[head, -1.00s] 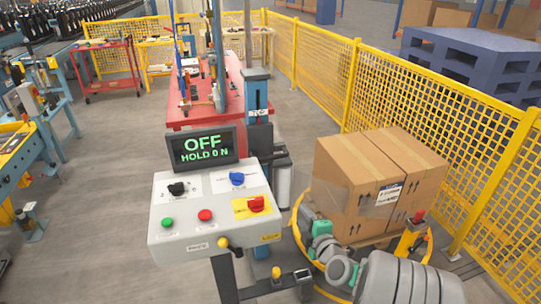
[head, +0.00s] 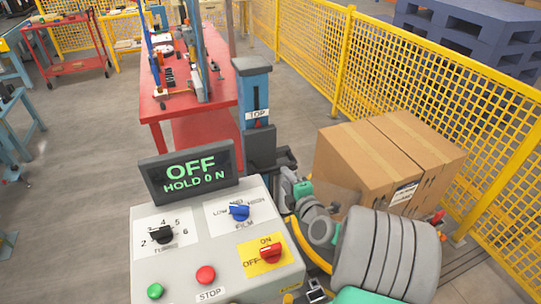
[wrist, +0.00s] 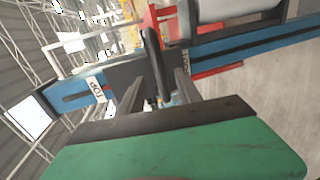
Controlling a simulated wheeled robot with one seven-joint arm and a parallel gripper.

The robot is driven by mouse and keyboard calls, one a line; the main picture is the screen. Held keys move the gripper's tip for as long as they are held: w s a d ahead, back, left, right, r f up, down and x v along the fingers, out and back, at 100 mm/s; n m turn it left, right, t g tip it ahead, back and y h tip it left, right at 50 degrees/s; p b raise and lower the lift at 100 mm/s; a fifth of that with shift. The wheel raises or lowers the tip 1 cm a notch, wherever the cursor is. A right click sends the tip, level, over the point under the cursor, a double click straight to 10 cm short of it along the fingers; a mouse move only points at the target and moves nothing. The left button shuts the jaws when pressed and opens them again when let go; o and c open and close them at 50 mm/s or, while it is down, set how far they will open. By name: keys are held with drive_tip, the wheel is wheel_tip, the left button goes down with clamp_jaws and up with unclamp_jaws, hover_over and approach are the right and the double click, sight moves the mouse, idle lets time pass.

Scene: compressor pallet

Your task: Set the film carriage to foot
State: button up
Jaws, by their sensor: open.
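The blue film mast (head: 254,85) stands behind the control panel, with a TOP label (head: 257,114) on its upper part. The dark film carriage (head: 262,150) is on the mast just below that label. In the wrist view the mast (wrist: 235,42) runs across the picture, with the TOP label (wrist: 97,84) at left. A dark upright bar (wrist: 155,65) on the carriage shows between my fingers. My gripper (wrist: 158,85) is open at the carriage; I cannot tell whether it touches the bar. The foot of the mast is hidden.
The control panel (head: 190,235) carries knobs, buttons and a display (head: 188,170) reading OFF, HOLD 0 N. Brown cartons (head: 385,160) stand to the right, close to my arm. A yellow mesh fence (head: 400,80) runs behind. A red table (head: 200,95) stands left of the mast.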

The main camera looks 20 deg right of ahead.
sight(277, 168)
drive_tip(key=shift+w+a, duration=0.1)
drive_tip(key=shift+w, duration=0.65)
drive_tip(key=p+x, duration=0.1)
drive_tip(key=x, duration=0.5)
drive_tip(key=shift+w+f, duration=0.2)
drive_tip(key=shift+w, duration=0.05)
drive_tip(key=shift+c, duration=0.3)
clamp_jaws()
